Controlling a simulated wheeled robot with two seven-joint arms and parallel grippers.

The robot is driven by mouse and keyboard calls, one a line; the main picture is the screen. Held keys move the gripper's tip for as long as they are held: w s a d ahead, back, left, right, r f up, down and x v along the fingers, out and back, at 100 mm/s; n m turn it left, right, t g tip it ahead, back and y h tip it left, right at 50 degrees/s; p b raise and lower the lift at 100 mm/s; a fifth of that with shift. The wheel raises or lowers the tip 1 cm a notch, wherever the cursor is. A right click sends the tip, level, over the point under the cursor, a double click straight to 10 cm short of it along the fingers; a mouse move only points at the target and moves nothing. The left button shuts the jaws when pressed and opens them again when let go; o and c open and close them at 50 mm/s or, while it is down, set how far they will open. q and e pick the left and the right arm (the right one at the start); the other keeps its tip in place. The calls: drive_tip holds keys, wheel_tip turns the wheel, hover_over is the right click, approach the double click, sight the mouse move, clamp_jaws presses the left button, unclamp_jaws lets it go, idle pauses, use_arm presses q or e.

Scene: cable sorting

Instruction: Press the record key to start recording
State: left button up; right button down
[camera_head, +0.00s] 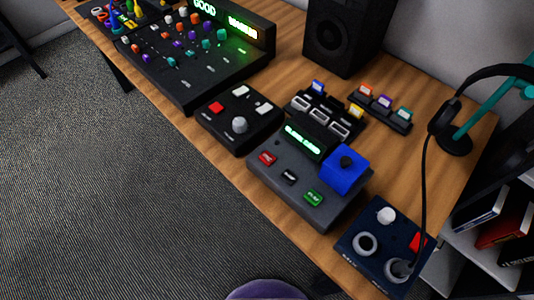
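A dark grey recorder-like unit (270,182) stands on the wooden desk near its front edge. Its front face has a red key (267,158), a black key (289,177) and a green key (313,196) in a slanting row. The lettering on the keys is too small to read for sure. A lit green display (304,141) stands behind the keys, and a blue block with a dark knob (345,170) sits at the right. Neither of my grippers is in view, and nothing touches the keys.
A mixing console (190,90) and a small box with a red button (240,120) stand left of the unit. A navy box (384,243) stands right. Headphones (441,118) hang on a teal stand. A speaker (345,30) stands behind. Carpet (130,200) lies open in front.

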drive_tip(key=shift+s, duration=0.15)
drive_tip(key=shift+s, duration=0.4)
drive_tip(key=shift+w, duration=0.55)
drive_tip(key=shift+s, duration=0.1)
